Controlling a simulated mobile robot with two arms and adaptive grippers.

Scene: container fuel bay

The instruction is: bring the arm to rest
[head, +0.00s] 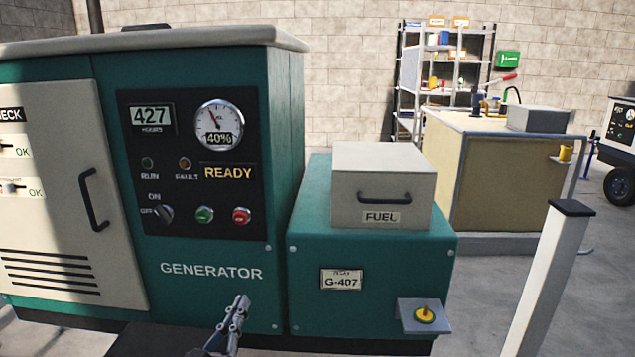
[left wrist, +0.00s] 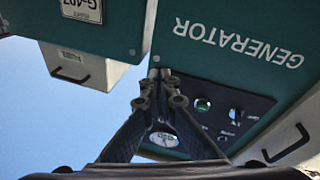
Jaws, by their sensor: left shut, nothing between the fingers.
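My left gripper (head: 240,303) is at the lower middle of the head view, in front of the generator's (head: 205,300) green lower panel, with its fingertips pointing up. It is shut and empty. In the left wrist view the two fingers (left wrist: 160,76) meet at their tips, with the generator upside down behind them. From these views I cannot tell how far the tips are from the panel. My right gripper is not in view.
The generator's control panel (head: 190,170) reads READY. The beige fuel box (head: 382,185) stands closed on the green tank (head: 330,250). A small shelf with a yellow cap (head: 425,314) juts out in front. A white post (head: 548,280) stands right; a shelf rack (head: 445,75) is behind.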

